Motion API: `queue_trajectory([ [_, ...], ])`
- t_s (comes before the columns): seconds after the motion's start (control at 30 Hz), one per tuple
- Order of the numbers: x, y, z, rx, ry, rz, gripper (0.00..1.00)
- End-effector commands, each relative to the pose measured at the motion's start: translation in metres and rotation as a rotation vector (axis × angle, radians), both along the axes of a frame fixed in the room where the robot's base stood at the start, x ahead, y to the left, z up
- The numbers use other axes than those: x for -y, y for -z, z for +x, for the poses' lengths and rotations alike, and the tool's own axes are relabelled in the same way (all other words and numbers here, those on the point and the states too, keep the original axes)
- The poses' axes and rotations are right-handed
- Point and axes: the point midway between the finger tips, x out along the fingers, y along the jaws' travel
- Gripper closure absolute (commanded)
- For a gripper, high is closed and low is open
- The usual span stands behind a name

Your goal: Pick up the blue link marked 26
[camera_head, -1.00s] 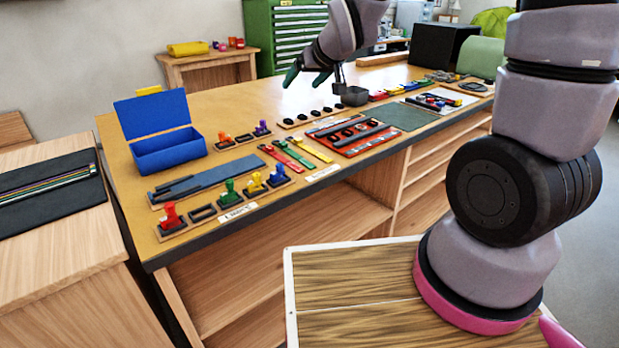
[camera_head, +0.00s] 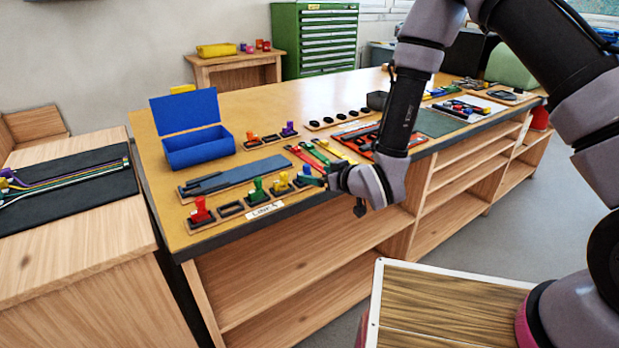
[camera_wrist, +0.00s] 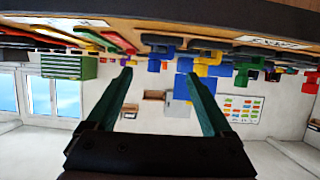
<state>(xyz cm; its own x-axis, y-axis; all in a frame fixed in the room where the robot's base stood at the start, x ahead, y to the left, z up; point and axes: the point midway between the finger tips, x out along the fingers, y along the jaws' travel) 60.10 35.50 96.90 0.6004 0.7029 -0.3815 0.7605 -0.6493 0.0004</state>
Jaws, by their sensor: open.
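The blue link (camera_head: 306,171) stands upright at the right end of a wooden rack along the table's front left edge, beside a yellow link (camera_head: 281,182). Its marking is too small to read. My gripper (camera_head: 316,179) is low at the table's front edge, close to the blue link and partly overlapping it in the head view. In the wrist view, which is upside down, the blue link (camera_wrist: 154,64) appears between the two spread dark green fingers (camera_wrist: 157,76). The fingers are open and empty. I cannot tell whether they touch the link.
A green link (camera_head: 257,191) and a red link (camera_head: 201,212) stand farther left on the same rack. Behind are a blue-grey tray (camera_head: 235,176), an open blue box (camera_head: 198,148) and several coloured strips (camera_head: 318,153). The floor before the table is clear.

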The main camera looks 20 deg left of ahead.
Motion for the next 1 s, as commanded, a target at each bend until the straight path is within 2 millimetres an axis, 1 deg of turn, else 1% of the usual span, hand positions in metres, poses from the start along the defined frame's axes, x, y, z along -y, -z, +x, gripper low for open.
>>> queue_trajectory([
  [0.03, -0.006, 0.003, 0.005, -0.001, 0.0, 0.001, 0.14],
  [0.1, -0.011, 0.006, 0.009, -0.001, 0.0, 0.001, 0.14],
  [0.27, -0.019, 0.01, 0.016, -0.001, 0.0, 0.0, 0.14],
  [0.5, -0.044, 0.021, 0.037, 0.0, 0.001, 0.0, 0.14],
  [0.6, -0.052, 0.024, 0.044, 0.0, 0.001, 0.0, 0.14],
  [0.87, -0.054, 0.026, 0.046, -0.002, 0.001, -0.001, 0.14],
  [0.9, -0.054, 0.026, 0.046, -0.001, 0.001, 0.0, 0.22],
  [0.93, -0.054, 0.025, 0.046, -0.001, 0.001, 0.0, 0.33],
  [0.97, -0.054, 0.025, 0.046, -0.001, 0.001, 0.0, 0.45],
  [1.0, -0.054, 0.025, 0.046, -0.001, 0.001, 0.0, 0.6],
])
